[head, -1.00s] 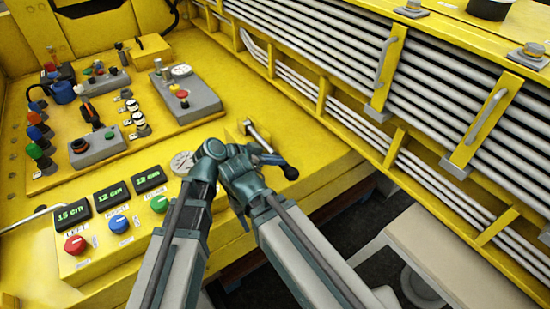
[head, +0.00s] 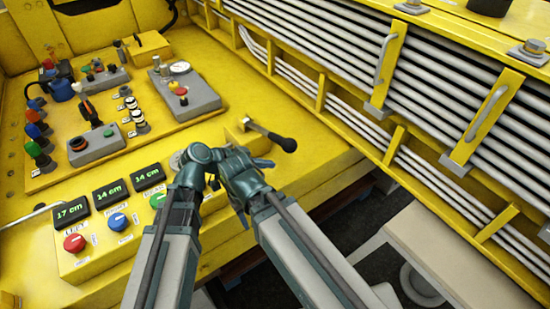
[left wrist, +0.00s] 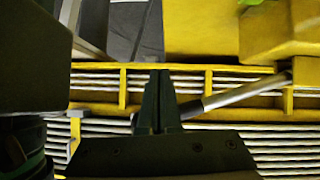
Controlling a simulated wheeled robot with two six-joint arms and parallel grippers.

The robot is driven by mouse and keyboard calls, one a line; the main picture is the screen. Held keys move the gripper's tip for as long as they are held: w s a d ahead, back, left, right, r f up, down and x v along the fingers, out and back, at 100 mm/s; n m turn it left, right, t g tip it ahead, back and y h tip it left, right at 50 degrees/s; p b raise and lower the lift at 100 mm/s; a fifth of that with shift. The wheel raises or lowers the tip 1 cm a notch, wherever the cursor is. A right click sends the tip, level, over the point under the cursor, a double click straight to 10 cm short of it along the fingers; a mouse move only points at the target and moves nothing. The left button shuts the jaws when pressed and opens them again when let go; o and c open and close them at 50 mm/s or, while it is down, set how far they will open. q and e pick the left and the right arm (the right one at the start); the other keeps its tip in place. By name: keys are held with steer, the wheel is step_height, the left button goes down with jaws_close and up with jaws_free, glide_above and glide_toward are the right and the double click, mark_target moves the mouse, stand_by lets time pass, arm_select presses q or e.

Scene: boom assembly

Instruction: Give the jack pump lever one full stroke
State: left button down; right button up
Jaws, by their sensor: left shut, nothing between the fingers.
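The pump lever (head: 268,135) is a metal rod with a black grip, projecting from a small yellow mount on the right end of the yellow bench. My left gripper (head: 263,163) is just below the lever in the head view. In the left wrist view, the left gripper's dark fingers (left wrist: 158,100) are together with nothing between them. The lever (left wrist: 240,94) slants across behind them there, its dark grip partly hidden by the fingers. I cannot tell whether they touch it.
Three green displays (head: 109,195) read 17, 14 and 14 cm, above red, blue and green knobs. A yellow frame with grey hoses (head: 335,60) runs along the right. A pale platform (head: 440,245) lies lower right.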

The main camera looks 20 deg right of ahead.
arm_select(q)
steer(key=p+v, duration=0.4)
steer(key=v, duration=0.6)
steer(key=shift+r, duration=0.3)
arm_select(e)
steer(key=shift+r, duration=2.75)
arm_select(q)
steer(key=shift+w+d, duration=0.1)
